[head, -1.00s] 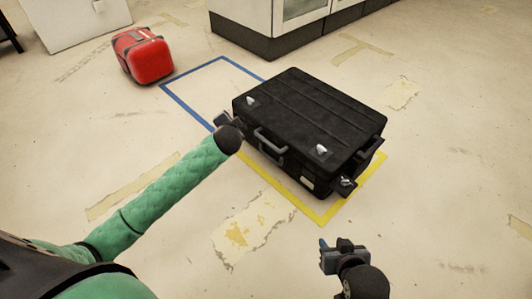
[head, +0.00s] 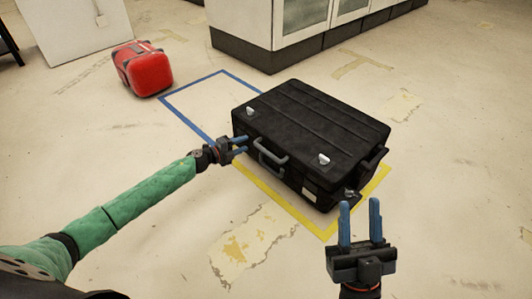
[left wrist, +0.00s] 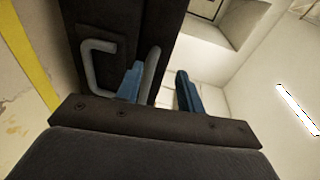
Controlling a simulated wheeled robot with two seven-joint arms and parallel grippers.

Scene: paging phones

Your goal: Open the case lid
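The black case (head: 310,130) lies flat on the floor with its lid down. Two silvery latches, one at left (head: 249,111) and one at right (head: 323,160), show along the lid's front edge. A grey handle (head: 272,150) is on its front side. My left gripper (head: 240,145) is open and empty at the case's front left, close to the front side. In the left wrist view its blue fingers (left wrist: 160,90) stand apart beside the case (left wrist: 105,20); a grey handle bar shows behind the near finger, and contact cannot be told. My right gripper (head: 360,220) is open and empty in front of the case.
A yellow floor outline (head: 325,232) runs around the case, and a blue outline (head: 180,118) is beside it. A red case (head: 146,72) lies at the back left. A white cabinet (head: 245,35) stands behind. The floor in front and at right is clear.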

